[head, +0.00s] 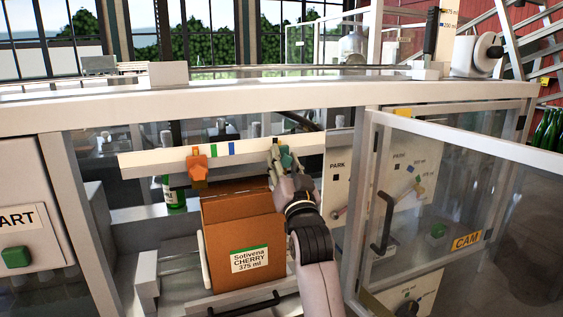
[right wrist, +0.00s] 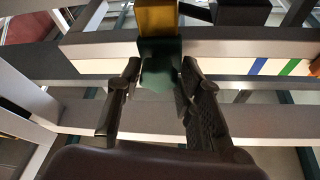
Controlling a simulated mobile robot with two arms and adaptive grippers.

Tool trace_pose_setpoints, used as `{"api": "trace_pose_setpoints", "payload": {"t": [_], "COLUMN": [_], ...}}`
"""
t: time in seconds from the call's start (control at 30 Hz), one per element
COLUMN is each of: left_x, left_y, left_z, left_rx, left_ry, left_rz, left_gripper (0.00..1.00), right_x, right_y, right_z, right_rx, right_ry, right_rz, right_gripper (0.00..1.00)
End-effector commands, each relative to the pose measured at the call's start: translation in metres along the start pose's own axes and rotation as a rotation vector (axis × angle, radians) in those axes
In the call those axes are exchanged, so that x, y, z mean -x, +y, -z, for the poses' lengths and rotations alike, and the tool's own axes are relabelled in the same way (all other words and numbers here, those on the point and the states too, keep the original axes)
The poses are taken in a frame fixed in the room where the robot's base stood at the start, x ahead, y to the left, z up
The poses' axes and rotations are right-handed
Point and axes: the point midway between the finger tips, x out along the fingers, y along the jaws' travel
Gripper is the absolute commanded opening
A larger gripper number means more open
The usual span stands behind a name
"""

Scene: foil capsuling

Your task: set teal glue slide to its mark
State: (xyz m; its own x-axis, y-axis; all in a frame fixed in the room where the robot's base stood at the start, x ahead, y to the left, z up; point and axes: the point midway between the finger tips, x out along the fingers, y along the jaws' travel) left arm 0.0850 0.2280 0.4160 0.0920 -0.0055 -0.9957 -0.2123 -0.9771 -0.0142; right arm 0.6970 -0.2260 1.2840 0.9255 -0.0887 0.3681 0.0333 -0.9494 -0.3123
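The teal glue slide (head: 286,158) sits on the white rail (head: 240,149), near its right part. My right gripper (head: 281,156) reaches up to it from below. In the right wrist view the teal slide (right wrist: 160,65) fills the gap between the two fingertips (right wrist: 160,72), which appear to press on its sides. An orange slide (head: 197,164) sits farther left on the rail. A green mark (head: 213,150) and a blue mark (head: 231,148) lie between the slides. My left gripper is out of view.
A brown carton (head: 245,241) labelled Sotivena CHERRY 375 ml stands below the rail, close to my right arm. A green bottle (head: 174,194) stands behind it. A clear door (head: 455,195) with a dark handle stands open at right. A panel with a green button (head: 16,257) is at left.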

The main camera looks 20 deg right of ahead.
Motion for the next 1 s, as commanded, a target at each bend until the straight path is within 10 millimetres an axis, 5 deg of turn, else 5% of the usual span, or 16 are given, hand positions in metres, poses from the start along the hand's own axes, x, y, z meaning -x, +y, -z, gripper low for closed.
{"api": "trace_pose_setpoints", "payload": {"t": [0.2,0.43,0.67,1.0], "left_x": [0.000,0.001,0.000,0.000], "left_y": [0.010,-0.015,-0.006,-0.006], "left_z": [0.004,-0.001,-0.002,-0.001], "left_rx": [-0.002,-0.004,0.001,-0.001], "left_ry": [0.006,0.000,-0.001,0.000], "left_rz": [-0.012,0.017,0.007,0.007], "left_gripper": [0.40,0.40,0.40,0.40], "right_x": [0.000,0.000,0.005,0.070], "right_y": [0.000,0.000,0.000,0.000], "right_z": [0.000,-0.002,-0.002,-0.001], "right_rx": [-0.001,-0.002,-0.002,-0.004], "right_ry": [0.000,-0.004,-0.005,-0.003], "right_rz": [0.000,-0.001,-0.001,0.000], "right_gripper": [0.49,0.49,0.49,0.49]}}
